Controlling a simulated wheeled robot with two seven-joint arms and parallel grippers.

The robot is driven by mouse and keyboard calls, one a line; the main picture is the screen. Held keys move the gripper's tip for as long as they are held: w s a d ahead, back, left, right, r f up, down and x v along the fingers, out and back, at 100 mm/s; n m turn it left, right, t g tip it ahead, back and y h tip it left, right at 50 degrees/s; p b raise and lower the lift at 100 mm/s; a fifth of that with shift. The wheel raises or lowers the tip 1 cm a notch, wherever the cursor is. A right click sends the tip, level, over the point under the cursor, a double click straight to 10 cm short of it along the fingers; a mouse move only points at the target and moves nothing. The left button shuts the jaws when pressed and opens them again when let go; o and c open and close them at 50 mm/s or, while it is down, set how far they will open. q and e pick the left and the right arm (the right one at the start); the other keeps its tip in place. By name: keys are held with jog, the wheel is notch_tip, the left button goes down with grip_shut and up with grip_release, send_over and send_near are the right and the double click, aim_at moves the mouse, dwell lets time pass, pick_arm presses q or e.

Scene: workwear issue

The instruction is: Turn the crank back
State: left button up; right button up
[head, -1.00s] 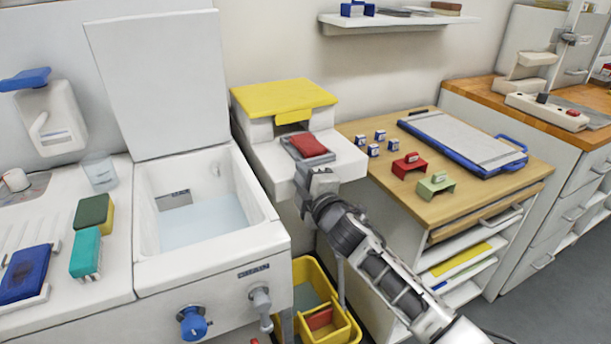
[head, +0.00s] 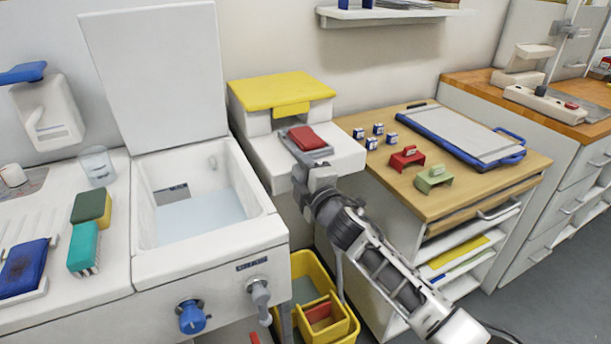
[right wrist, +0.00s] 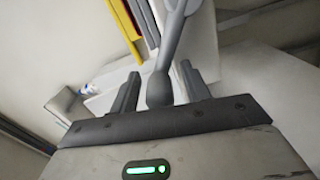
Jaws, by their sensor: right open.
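A white machine (head: 350,157) with a yellow lid (head: 281,92) stands against the wall, with a red block (head: 306,138) on its front ledge. My right gripper (head: 312,166) is at the front of this ledge, just below the red block. In the right wrist view, a grey crank arm (right wrist: 173,45) ends in a rounded grip (right wrist: 159,90). The grip lies between the two spread fingers of my right gripper (right wrist: 158,86), with a gap visible on both sides. In the head view the gripper mostly hides the crank. My left gripper is out of view.
A white sink (head: 262,215) with a raised lid is at left, with a blue knob (head: 191,316) and grey tap (head: 259,292) on its front. A yellow bucket (head: 344,327) stands below. A wooden-topped cabinet (head: 440,203) at right holds small blocks and a blue-edged board (head: 462,138).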

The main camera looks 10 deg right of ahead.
jog(key=v, duration=1.6)
jog(key=s+f+m+g+h, duration=0.1)
jog(key=s+f+m+g, duration=0.5)
jog(key=s+f+m, duration=1)
notch_tip(320, 180, down, 4)
jog(key=s, duration=0.3)
jog(key=shift+a+r+m+g, duration=0.2)
jog(key=shift+a+m+g, duration=0.1)
jog(key=shift+a+g, duration=0.1)
